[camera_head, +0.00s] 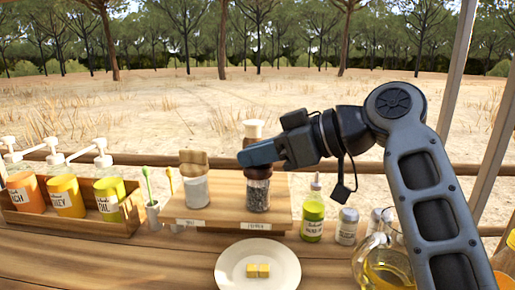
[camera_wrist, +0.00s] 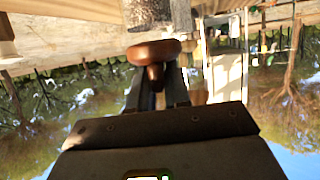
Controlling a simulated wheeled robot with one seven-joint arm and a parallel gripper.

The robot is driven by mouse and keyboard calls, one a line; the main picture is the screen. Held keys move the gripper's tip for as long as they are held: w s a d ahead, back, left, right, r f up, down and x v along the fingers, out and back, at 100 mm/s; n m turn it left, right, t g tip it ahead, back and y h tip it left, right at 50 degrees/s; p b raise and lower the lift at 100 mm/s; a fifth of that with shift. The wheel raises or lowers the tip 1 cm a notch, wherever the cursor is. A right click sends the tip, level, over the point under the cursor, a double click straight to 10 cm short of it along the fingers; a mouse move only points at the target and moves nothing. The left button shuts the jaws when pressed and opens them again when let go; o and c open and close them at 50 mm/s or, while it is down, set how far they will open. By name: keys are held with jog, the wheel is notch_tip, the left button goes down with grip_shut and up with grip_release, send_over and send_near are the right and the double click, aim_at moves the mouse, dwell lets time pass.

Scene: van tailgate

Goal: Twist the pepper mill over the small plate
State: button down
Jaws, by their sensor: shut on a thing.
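The pepper mill (camera_head: 258,193) has a clear body full of dark peppercorns and a brown upper part with a pale top. It looks upright on the wooden stand, behind its label. My gripper (camera_head: 250,156) reaches in from the right and is shut on the mill's upper part, hiding some of it. In the wrist view, the brown part of the mill (camera_wrist: 155,52) shows at the fingers of my gripper (camera_wrist: 157,84). The small white plate (camera_head: 229,281) lies in front of the stand with yellow cubes on it.
A wooden-topped jar (camera_head: 195,185) shares the stand (camera_head: 228,210), left of the mill. A green-labelled bottle (camera_head: 313,215), small shakers (camera_head: 347,226) and an oil jug (camera_head: 384,268) stand at right. A crate of pump bottles (camera_head: 75,228) is at left.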

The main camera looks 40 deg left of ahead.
jog(key=m+t+p, duration=0.3)
jog(key=m+t, duration=0.1)
jog(key=t, duration=0.1)
jog(key=shift+m, duration=0.4)
jog(key=m+t+h+p, duration=0.2)
jog(key=m+t+p, duration=0.2)
jog(key=t, duration=0.1)
jog(key=shift+s+r+p, duration=0.1)
jog(key=shift+s+p, duration=0.05)
jog(key=shift+p, duration=0.2)
jog(key=m+t+h+p, duration=0.2)
jog(key=m+t+h, duration=0.1)
jog(key=shift+m+p, duration=0.35)
jog(key=shift+m, duration=0.05)
jog(key=shift+f+m+t+h+p, duration=0.15)
jog(key=shift+m+t+h+p, duration=0.1)
jog(key=shift+m+t+h, duration=0.45)
jog(key=shift+f+m+t+h+p, duration=0.15)
jog(key=shift+m+t+h+p, duration=0.2)
jog(key=shift+m+h, duration=0.55)
jog(key=c, duration=1.2)
grip_release()
jog(key=shift+o, duration=0.2)
jog(key=b+v, duration=0.1)
jog(key=v, duration=0.6)
jog(key=shift+s, duration=0.25)
